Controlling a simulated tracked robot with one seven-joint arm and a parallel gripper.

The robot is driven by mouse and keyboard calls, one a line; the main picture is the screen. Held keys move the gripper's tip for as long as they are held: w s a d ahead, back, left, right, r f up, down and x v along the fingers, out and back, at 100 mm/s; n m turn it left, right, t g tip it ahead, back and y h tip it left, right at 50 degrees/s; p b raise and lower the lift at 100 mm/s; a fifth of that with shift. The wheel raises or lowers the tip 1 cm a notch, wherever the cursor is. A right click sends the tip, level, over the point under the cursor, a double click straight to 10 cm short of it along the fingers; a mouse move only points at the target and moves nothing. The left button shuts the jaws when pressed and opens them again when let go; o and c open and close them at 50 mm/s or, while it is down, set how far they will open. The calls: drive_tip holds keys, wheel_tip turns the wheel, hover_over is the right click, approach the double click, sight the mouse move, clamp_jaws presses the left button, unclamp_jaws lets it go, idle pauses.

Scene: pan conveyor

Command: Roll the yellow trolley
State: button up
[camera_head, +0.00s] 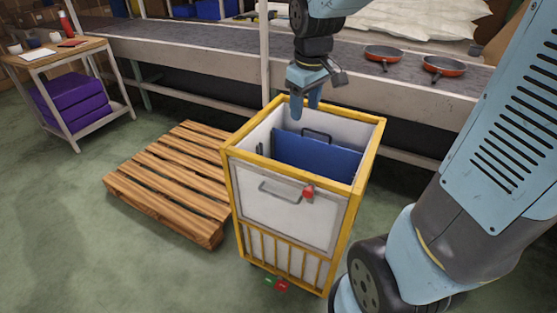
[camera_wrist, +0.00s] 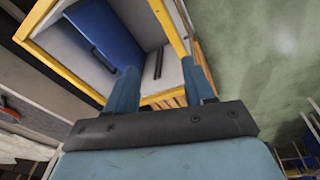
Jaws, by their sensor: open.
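The yellow trolley (camera_head: 376,150) stands upright on the floor in the middle of the head view. It has a yellow frame, white panels, a grey handle (camera_head: 280,193) on its near side and a blue panel with a dark handle (camera_head: 316,157) inside. My gripper (camera_head: 304,108) points down over the trolley's far left part, near the rim. In the wrist view my gripper (camera_wrist: 160,92) has its two blue fingers apart, with nothing seen between them but the trolley's frame (camera_wrist: 83,81) and interior beyond. I cannot tell whether a finger touches the rim.
A wooden pallet (camera_head: 172,180) lies close to the trolley's left. The conveyor (camera_head: 215,48) with two red pans (camera_head: 384,54) (camera_head: 443,66) runs behind it. A small table (camera_head: 62,52) with purple boxes (camera_head: 70,100) stands at the left. The floor at the front left is clear.

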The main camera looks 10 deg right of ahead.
sight(280, 165)
drive_tip(key=w+a+f+n+g, duration=0.2)
drive_tip(key=w+a+f+n, duration=0.3)
drive_tip(key=f, duration=0.4)
drive_tip(key=shift+m, duration=0.6)
drive_tip(key=f, duration=0.4)
drive_tip(key=w+f, duration=0.1)
drive_tip(key=f, duration=0.9)
drive_tip(key=shift+w+d, duration=0.1)
drive_tip(key=shift+w, duration=0.05)
clamp_jaws()
